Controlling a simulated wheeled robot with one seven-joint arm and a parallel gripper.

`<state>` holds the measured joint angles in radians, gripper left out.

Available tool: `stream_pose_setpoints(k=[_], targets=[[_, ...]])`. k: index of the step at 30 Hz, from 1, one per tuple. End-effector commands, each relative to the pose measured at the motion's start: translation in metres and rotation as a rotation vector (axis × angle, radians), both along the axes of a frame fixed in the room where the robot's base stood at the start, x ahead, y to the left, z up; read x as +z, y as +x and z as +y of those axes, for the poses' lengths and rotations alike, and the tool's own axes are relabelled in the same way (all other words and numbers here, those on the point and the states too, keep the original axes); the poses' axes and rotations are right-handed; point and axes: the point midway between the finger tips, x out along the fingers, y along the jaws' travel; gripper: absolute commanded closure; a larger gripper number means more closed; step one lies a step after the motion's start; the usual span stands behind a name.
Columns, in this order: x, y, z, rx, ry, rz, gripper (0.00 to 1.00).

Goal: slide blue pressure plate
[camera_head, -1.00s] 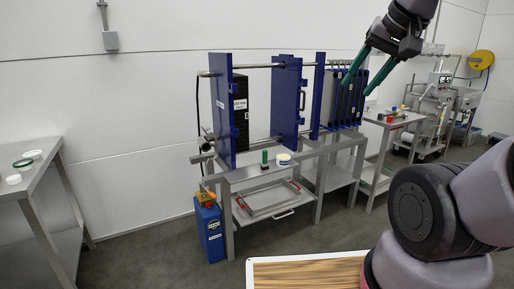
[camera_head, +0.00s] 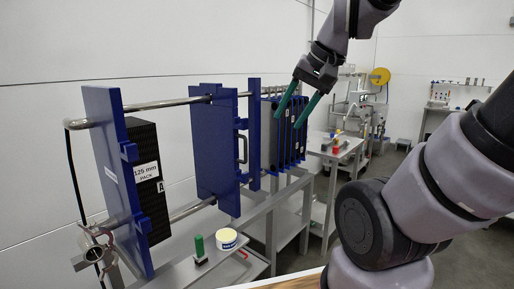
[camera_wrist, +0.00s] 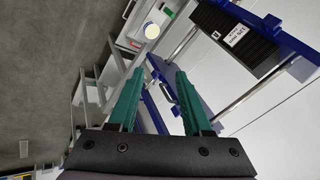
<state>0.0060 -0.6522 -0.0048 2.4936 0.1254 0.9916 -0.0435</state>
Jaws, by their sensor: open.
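The blue pressure plate (camera_head: 216,145) hangs upright on the steel rails near the middle of the frame, with a dark handle (camera_head: 242,148) on its right side. It also shows in the wrist view (camera_wrist: 178,88), partly behind my fingers. My gripper (camera_head: 295,105) has two green fingers, spread apart and empty. In the head view it appears right of the plate and above its handle, in front of the blue plates at the right. In the wrist view the fingers (camera_wrist: 155,95) point toward the plate; contact cannot be told.
A blue end plate (camera_head: 112,180) stands at left beside a black pack (camera_head: 148,180) labelled 125 mm. The upper rail (camera_head: 160,104) spans the gap. Blue plates (camera_head: 283,130) hang at right.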

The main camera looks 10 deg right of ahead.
Motion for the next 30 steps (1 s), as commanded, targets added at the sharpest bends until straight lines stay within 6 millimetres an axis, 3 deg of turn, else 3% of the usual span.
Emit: stream_pose_setpoints(k=[3,8,12,16,20,24,27,30], targets=[[-0.025,0.008,0.034,-0.025,0.206,0.207,0.5],[-0.04,0.028,0.084,-0.093,0.552,0.472,0.5],[-0.043,0.065,0.114,-0.196,0.868,0.645,0.5],[-0.049,0.115,0.124,-0.332,1.162,0.742,0.5],[-0.068,0.175,0.112,-0.512,1.447,0.77,0.5],[-0.108,0.235,0.077,-0.74,1.712,0.71,0.5],[-0.142,0.265,0.046,-0.895,1.847,0.628,0.5],[-0.172,0.282,0.017,-1.018,1.932,0.541,0.5]])
